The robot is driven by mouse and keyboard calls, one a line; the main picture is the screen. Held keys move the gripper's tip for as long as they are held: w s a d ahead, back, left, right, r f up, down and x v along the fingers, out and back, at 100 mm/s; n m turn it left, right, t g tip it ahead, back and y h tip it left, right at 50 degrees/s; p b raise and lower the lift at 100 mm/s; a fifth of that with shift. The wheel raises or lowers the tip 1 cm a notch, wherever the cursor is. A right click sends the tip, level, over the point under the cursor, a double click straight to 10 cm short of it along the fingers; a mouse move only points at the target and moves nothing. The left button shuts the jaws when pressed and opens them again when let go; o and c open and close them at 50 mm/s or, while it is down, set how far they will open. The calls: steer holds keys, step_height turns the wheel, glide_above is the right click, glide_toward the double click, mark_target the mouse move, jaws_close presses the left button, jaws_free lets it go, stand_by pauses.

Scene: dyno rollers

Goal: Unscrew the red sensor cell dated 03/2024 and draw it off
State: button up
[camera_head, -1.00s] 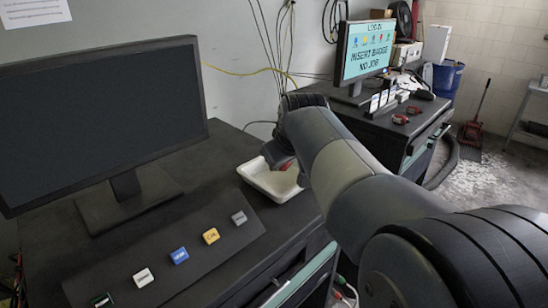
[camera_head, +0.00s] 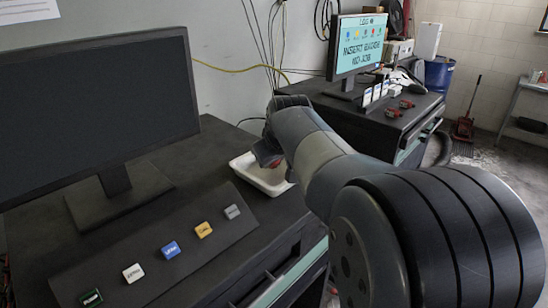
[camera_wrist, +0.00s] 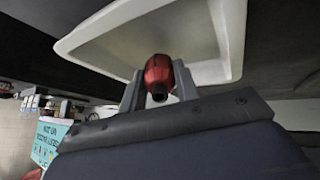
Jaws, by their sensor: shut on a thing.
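My gripper (camera_wrist: 158,88) is shut on a red sensor cell (camera_wrist: 158,72) and holds it over a white tray (camera_wrist: 85,45). The cell's dark round end faces the wrist camera. No date can be read on it. In the head view a bit of red (camera_head: 265,152) shows at my gripper, over the tray (camera_head: 246,180) on the near dark counter. My arm hides part of the tray. What of the tray's floor I can see is bare. Two more red cells lie on the far counter, one nearer (camera_head: 392,113) and one farther (camera_head: 406,103).
A dark monitor (camera_head: 95,110) and a panel with several coloured buttons (camera_head: 170,249) stand left of the tray. On the far counter are a lit login screen (camera_head: 362,46) and several small upright cards (camera_head: 376,92). A blue bin (camera_head: 438,75) stands behind.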

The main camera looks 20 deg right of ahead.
steer(key=o, duration=1.2)
steer(key=shift+c, duration=0.2)
steer(key=b+v, duration=0.1)
steer(key=v, duration=1)
steer(key=shift+f, duration=0.15)
steer(key=p+x, duration=0.1)
steer(key=x, duration=0.9)
steer(key=shift+w+f, duration=0.2)
steer(key=shift+w, duration=0.15)
steer(key=shift+s+r+p, duration=0.25)
steer(key=shift+r+p, duration=0.15)
steer(key=shift+r, duration=0.2)
steer(key=shift+s+r+p, duration=0.2)
steer(key=shift+r+p, duration=0.2)
steer(key=shift+r, duration=0.2)
steer(key=shift+s+a+r, duration=0.1)
steer(key=shift+s, duration=0.35)
steer(key=shift+w, duration=0.1)
